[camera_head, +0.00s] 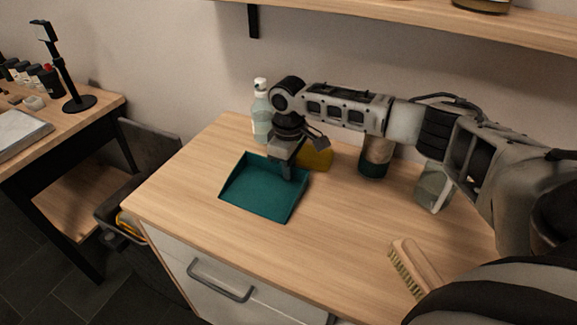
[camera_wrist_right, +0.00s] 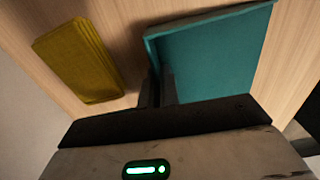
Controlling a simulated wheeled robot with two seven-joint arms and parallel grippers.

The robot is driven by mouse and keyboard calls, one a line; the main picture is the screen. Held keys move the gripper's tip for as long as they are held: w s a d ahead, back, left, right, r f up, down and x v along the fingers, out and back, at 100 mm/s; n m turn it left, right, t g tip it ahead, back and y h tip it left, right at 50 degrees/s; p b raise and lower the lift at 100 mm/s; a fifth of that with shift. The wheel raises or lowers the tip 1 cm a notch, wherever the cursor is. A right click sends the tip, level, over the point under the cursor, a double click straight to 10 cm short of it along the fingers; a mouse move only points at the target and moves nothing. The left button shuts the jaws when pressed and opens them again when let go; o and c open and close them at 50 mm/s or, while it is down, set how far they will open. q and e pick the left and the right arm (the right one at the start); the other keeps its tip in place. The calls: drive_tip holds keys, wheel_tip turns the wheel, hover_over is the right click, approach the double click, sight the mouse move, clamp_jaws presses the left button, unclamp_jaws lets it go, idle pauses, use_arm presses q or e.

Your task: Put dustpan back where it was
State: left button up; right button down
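The teal dustpan (camera_head: 262,190) sits at the left part of the wooden worktop, its open tray facing up. My right gripper (camera_head: 287,172) points down at the dustpan's back right edge. In the right wrist view the dustpan (camera_wrist_right: 215,55) fills the upper right. There the two fingers of my right gripper (camera_wrist_right: 158,88) are close together, one on each side of the dustpan's side wall, and look closed on it. I cannot tell whether the dustpan is lifted slightly. My left gripper is not in view.
A folded yellow cloth (camera_head: 318,156) lies right beside the gripper. A spray bottle (camera_head: 261,115), a dark-based jar (camera_head: 374,160) and a clear container (camera_head: 433,187) stand behind. A wooden brush (camera_head: 416,265) lies at the front right. The worktop's middle (camera_head: 340,225) is clear. A shelf (camera_head: 420,18) hangs above.

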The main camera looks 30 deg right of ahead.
drive_tip(key=shift+f, duration=0.1)
drive_tip(key=c, duration=1.6)
unclamp_jaws()
drive_tip(key=shift+c, duration=0.2)
wheel_tip(320, 180, up, 12)
